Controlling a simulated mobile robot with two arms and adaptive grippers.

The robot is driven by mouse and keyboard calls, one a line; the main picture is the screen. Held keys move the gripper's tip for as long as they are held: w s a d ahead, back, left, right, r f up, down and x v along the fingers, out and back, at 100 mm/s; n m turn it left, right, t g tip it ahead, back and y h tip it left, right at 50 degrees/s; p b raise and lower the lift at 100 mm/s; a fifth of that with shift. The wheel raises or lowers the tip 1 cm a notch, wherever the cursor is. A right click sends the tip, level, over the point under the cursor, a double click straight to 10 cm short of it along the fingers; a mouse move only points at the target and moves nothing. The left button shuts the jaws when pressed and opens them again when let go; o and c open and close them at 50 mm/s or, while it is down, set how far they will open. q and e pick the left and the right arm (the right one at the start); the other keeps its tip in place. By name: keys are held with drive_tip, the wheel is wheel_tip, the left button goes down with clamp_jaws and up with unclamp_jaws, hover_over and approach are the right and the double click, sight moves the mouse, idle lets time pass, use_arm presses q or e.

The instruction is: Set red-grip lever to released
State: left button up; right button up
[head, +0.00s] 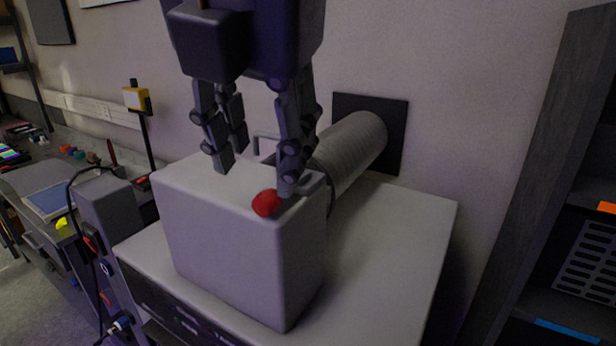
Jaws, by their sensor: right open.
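The red grip (267,203) of the lever shows as a red knob at the top front edge of a pale box (225,225). The rest of the lever is mostly hidden behind my gripper, so I cannot tell its setting. My right gripper (255,180) points down over the box top, open. One finger is just right of and behind the red knob; the other is to the left, over the box top. I cannot tell whether a finger touches the lever. My left gripper is not in view.
The box stands on a pale cabinet top (400,235), clear at its right. A ribbed duct (350,150) runs from behind the box to a dark wall plate (395,130). A dark shelf unit (540,200) stands right. A cluttered bench (50,170) is at left.

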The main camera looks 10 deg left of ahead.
sight(266, 195)
drive_tip(key=p+x, duration=0.1)
drive_tip(key=x, duration=0.5)
drive_tip(key=shift+w+f, duration=0.15)
drive_tip(key=shift+f, duration=0.25)
clamp_jaws()
